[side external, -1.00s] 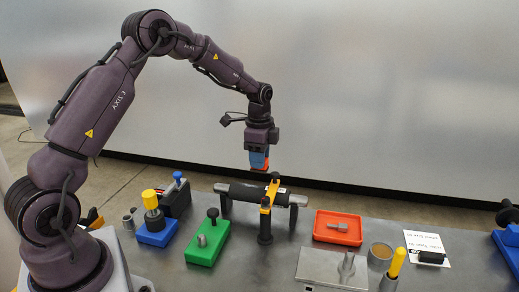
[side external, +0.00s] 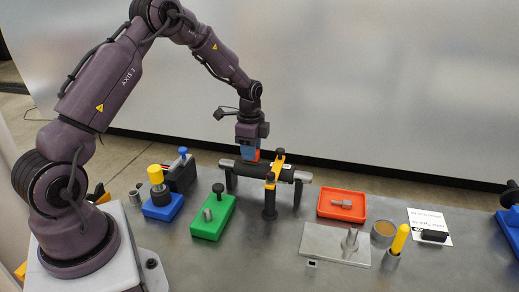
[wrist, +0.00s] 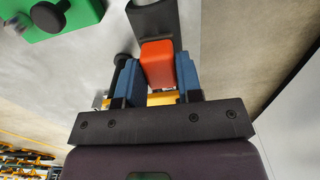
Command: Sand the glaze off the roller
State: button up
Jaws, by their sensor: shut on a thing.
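The roller (side external: 252,170) is a dark cylinder with grey ends, lying level across two uprights on the bench. It also shows in the wrist view (wrist: 153,18) beyond my fingertips. My gripper (side external: 249,152) points down over the roller, left of a yellow-and-black clamp (side external: 279,160). Its blue fingers are shut on an orange block (wrist: 158,62), which shows between them in the wrist view. The block's lower end is at or just above the roller's top; I cannot tell whether they touch.
A green block (side external: 205,226) with a black knob and a blue block (side external: 162,212) stand left. An orange tray (side external: 328,212) holding a grey part, a metal plate (side external: 318,250), a round tin (side external: 384,232) and a yellow-handled tool (side external: 399,240) lie right. Bare bench lies in front.

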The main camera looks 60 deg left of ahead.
jog(key=shift+s+a, duration=1.2)
jog(key=shift+s, duration=0.05)
jog(key=shift+w+d, duration=2.65)
notch_tip(320, 180, up, 8)
